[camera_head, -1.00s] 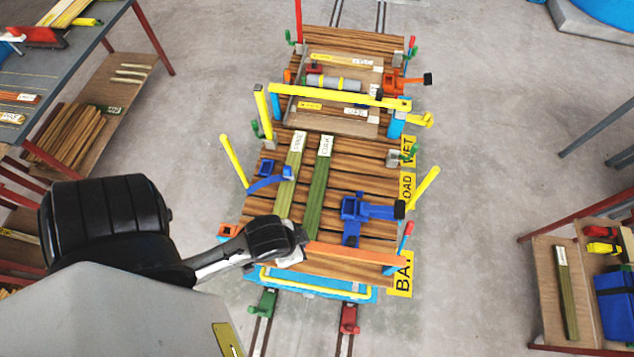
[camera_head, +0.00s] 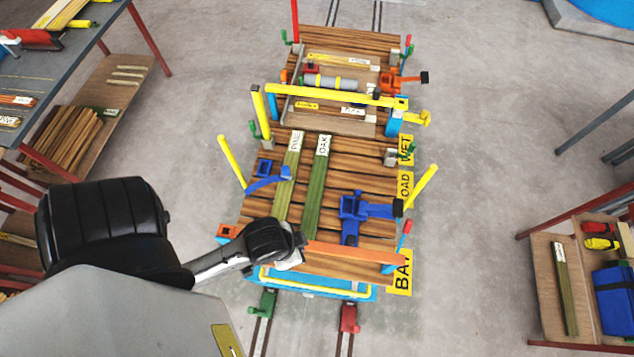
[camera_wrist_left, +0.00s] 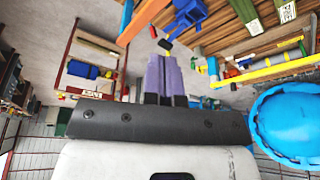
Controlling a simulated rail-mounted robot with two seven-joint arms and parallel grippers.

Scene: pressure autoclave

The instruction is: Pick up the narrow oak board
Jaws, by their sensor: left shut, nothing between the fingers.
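A narrow greenish board labelled OAK (camera_head: 316,190) lies lengthwise on the slatted wooden deck of the trolley in the head view. A similar board labelled PINE (camera_head: 289,185) lies just left of it. My left gripper (camera_wrist_left: 163,62) is shut and empty in the left wrist view, its two purple-grey fingers together. In the head view my left wrist is by the near edge of the deck, below the boards' near ends, and hides the fingertips. Two labelled board ends show at the top right of the wrist view; I cannot tell which is oak. My right gripper is not in view.
A blue clamp (camera_head: 362,208) stands right of the oak board. Yellow posts (camera_head: 422,187) rise at the deck's sides, and a yellow bar (camera_head: 340,96) crosses beyond the boards. An orange strip (camera_head: 355,252) runs along the near edge. A shelf (camera_head: 555,290) stands at right.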

